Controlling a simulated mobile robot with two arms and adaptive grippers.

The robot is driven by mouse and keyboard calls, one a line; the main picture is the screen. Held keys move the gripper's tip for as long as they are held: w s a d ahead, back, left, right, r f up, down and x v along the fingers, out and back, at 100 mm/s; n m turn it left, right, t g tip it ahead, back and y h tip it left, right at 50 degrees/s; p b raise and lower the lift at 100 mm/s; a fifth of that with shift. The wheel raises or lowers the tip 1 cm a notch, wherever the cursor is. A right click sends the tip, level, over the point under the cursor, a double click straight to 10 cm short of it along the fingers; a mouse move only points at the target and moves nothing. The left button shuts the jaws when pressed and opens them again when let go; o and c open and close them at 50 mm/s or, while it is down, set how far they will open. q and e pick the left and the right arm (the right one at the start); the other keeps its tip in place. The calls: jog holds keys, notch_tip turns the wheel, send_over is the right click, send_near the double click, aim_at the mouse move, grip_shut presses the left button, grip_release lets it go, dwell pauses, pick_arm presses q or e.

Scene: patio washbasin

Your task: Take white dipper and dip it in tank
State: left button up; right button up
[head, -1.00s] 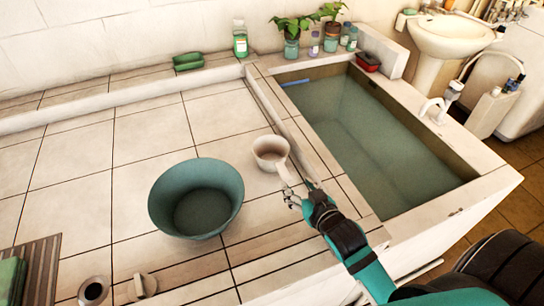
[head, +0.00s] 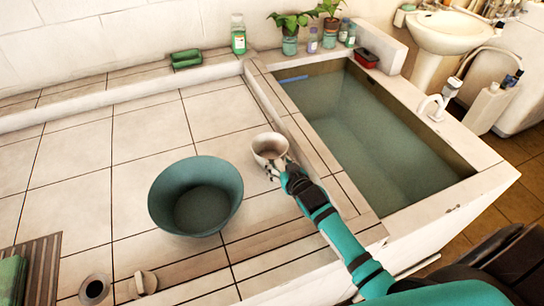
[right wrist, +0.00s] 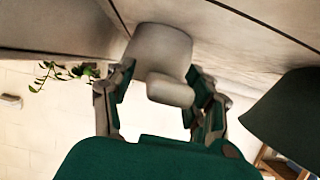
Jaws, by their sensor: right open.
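The white dipper (head: 268,147) stands on the tiled counter between the green basin and the tank. My right gripper (head: 281,168) is at the dipper's near side, over its handle. In the right wrist view, the dipper (right wrist: 162,48) lies ahead with its handle (right wrist: 170,90) between the two open fingers (right wrist: 158,100); the fingers appear apart from the handle. The handle is mostly hidden by the gripper in the head view. The tank (head: 365,130), filled with greenish water, is sunk to the right. My left gripper is not in view.
A green basin (head: 196,197) stands left of the dipper; it also shows in the right wrist view (right wrist: 285,115). The tank's raised rim (head: 300,135) lies right of the dipper. Bottles and potted plants (head: 290,30) line the back.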

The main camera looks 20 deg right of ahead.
jog(key=shift+c, duration=0.4)
grip_shut()
